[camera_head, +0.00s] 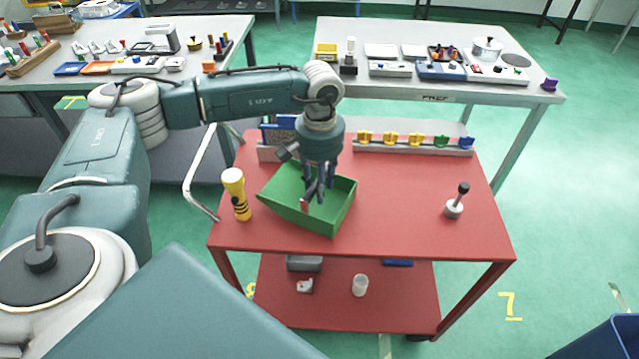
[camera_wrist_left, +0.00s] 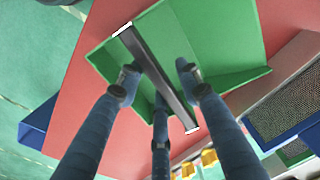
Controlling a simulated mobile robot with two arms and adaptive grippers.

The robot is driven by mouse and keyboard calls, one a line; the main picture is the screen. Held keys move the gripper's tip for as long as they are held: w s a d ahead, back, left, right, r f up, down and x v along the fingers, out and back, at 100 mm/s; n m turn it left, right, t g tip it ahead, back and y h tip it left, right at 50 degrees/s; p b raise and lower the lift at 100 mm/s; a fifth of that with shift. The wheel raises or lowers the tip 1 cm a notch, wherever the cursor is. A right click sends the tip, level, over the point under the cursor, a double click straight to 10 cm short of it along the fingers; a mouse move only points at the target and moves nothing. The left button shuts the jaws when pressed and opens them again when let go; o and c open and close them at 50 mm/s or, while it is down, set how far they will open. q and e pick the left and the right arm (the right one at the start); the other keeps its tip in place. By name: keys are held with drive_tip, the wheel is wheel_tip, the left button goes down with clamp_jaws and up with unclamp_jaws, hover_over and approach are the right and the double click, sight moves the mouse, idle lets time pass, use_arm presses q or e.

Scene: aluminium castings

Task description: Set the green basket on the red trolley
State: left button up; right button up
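The green basket (camera_head: 335,211), an open box with sloping sides, is on the red trolley's top (camera_head: 400,215), towards its left half. It looks level, and I see no gap under it. A dark bar handle (camera_wrist_left: 158,80) with pale ends crosses over the basket in the wrist view. My left gripper (camera_head: 319,188) points down over the basket, its fingers reaching to the handle. In the wrist view the left gripper's fingers (camera_wrist_left: 158,75) are spread apart around the handle, with a gap on the right side. My right gripper is not in view.
A yellow and black torch-like object (camera_head: 236,194) stands left of the basket. A grey knob with a dark handle (camera_head: 455,202) stands at right. A rack of coloured pieces (camera_head: 413,146) lines the back edge. The trolley top between basket and knob is clear. Two loaded tables stand behind.

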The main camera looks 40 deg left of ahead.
use_arm(q)
drive_tip(key=shift+r, duration=0.3)
drive_tip(key=shift+w+r, duration=0.1)
drive_tip(key=shift+r, duration=0.3)
wheel_tip(320, 180, up, 11)
drive_tip(key=b, duration=0.2)
